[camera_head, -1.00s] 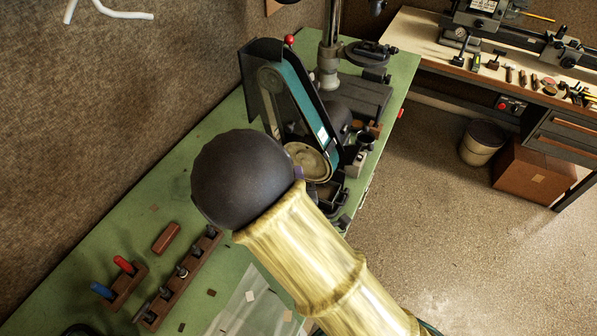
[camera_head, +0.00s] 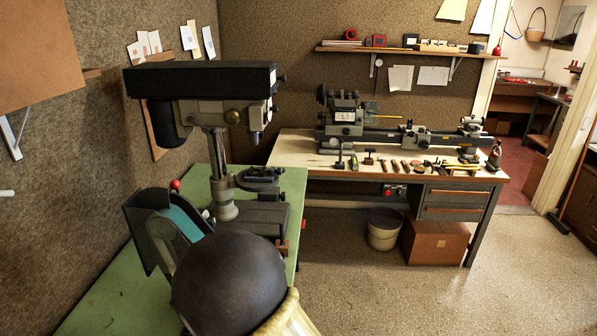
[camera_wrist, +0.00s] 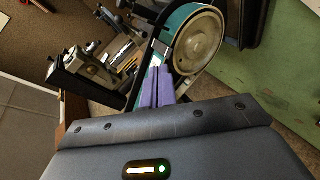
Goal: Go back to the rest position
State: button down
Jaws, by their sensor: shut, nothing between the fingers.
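My gripper (camera_wrist: 157,80) shows in the wrist view, with its purple fingers shut together and nothing between them. It points toward the belt sander (camera_wrist: 193,42), whose teal belt and round wheel lie just beyond the fingertips. I cannot tell whether the fingers touch the sander. In the head view the gripper is hidden; the dark rounded part and yellowish sleeve of my arm fill the bottom middle. The belt sander also shows in the head view (camera_head: 160,232), partly covered by my arm.
A green bench (camera_head: 112,295) runs along the left wall, with a drill press (camera_head: 222,190) on it. A second bench (camera_head: 290,150) bears a lathe (camera_head: 345,118) and hand tools. A bin (camera_head: 383,232) and a brown box (camera_head: 436,243) stand below. The floor at right is clear.

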jog(key=d+f+m+g+h+b, duration=0.25)
jog(key=d+m+g, duration=0.35)
jog(key=d+m, duration=0.65)
jog(key=s+d+r+m+g+h+b, duration=0.1)
jog(key=s+d+m+g, duration=0.3)
jog(key=s+d, duration=0.5)
jog(key=d+r, duration=0.1)
jog(key=d, duration=0.3)
jog(key=shift+s+r+h, duration=0.35)
jog(key=shift+r, duration=0.05)
